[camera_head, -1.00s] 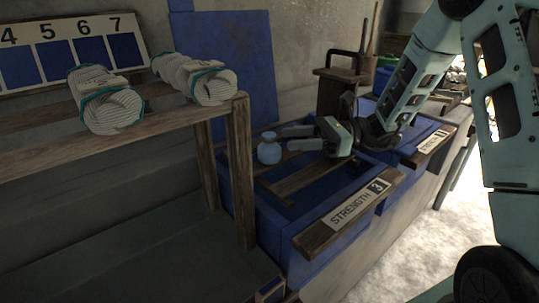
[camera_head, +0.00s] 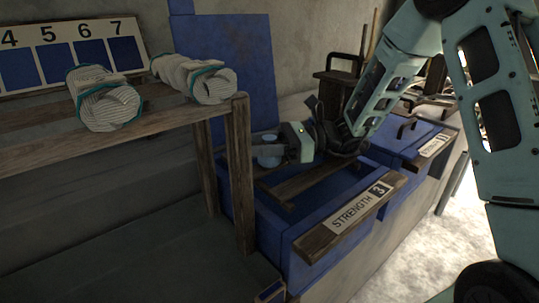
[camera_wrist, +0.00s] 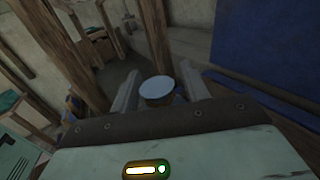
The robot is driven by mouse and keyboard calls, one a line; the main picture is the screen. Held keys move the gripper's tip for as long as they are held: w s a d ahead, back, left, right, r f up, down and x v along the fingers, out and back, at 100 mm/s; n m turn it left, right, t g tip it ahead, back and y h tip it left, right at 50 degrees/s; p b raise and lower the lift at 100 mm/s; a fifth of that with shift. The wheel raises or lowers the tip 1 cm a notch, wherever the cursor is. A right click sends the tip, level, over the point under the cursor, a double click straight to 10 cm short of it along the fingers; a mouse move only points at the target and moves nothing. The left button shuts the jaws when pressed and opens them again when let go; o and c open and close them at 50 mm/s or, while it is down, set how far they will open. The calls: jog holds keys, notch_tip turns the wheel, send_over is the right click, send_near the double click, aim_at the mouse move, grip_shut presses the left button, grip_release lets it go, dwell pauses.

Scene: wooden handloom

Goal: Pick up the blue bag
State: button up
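The small light-blue bag (camera_head: 269,161) is at the left end of the blue bin marked STRENGTH 3, partly hidden by my gripper (camera_head: 268,147). In the wrist view the bag (camera_wrist: 157,89) shows its pale blue round top between the two fingers of my gripper (camera_wrist: 159,84). The fingers are apart, one on each side of the bag, with a small gap visible on each side. My gripper is open and points left in the head view.
The STRENGTH 3 bin (camera_head: 272,222) has wooden slats across its top. A second blue bin (camera_head: 398,150) stands behind it. A wooden rack (camera_head: 238,170) with rolled striped cloths (camera_head: 105,100) is close on the left. A blue panel (camera_head: 225,70) leans behind.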

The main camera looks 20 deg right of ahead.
grip_shut()
jog(key=shift+r, duration=0.1)
